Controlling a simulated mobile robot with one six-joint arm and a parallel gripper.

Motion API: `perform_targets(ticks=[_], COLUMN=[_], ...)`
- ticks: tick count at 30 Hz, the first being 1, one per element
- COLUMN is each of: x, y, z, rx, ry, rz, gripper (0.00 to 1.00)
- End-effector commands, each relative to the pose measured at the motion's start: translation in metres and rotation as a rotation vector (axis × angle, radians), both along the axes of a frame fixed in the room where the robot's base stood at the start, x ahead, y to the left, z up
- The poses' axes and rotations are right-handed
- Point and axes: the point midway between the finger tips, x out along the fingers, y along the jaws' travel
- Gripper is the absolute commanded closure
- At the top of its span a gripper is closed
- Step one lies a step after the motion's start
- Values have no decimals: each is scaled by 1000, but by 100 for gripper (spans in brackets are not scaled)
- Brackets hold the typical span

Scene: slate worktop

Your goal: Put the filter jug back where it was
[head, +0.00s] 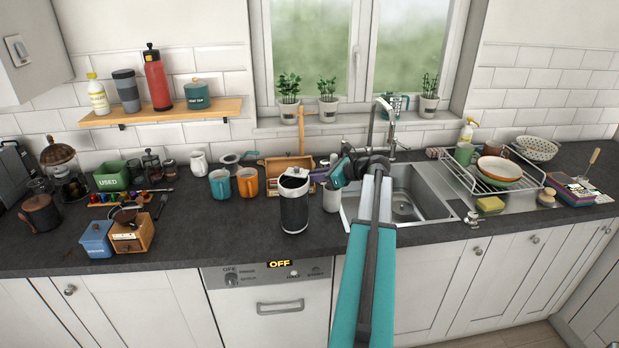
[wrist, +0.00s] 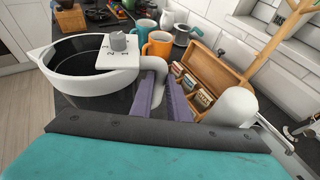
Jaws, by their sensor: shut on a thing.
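The filter jug (head: 294,207) has a dark clear body, a white rim and a white lid part. It is upright at the worktop's front middle, left of the sink; I cannot tell whether its base touches the worktop. In the wrist view the jug (wrist: 75,92) fills the left side, with a numbered dial on its lid. My gripper (head: 316,176) reaches it from the right. In the wrist view the purple fingers of my gripper (wrist: 168,88) are closed on the jug's white handle, partly hiding it.
A blue mug (head: 220,184) and an orange mug (head: 247,182) stand left of the jug. A wooden tea box (head: 285,168) is behind it. A white canister (head: 331,198) stands close on its right, before the sink (head: 408,205).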

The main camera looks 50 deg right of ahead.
Motion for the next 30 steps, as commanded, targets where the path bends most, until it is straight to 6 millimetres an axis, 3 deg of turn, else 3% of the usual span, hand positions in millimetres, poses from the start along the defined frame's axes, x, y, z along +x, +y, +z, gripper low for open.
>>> perform_targets(ticks=[17,18,20,30], x=[0,0,0,0], y=[0,0,0,0], z=[-8,-9,-9,-9], rx=[3,1,0,0], ry=[-3,0,0,0], rz=[-1,0,0,0], gripper=[100,78,68,66])
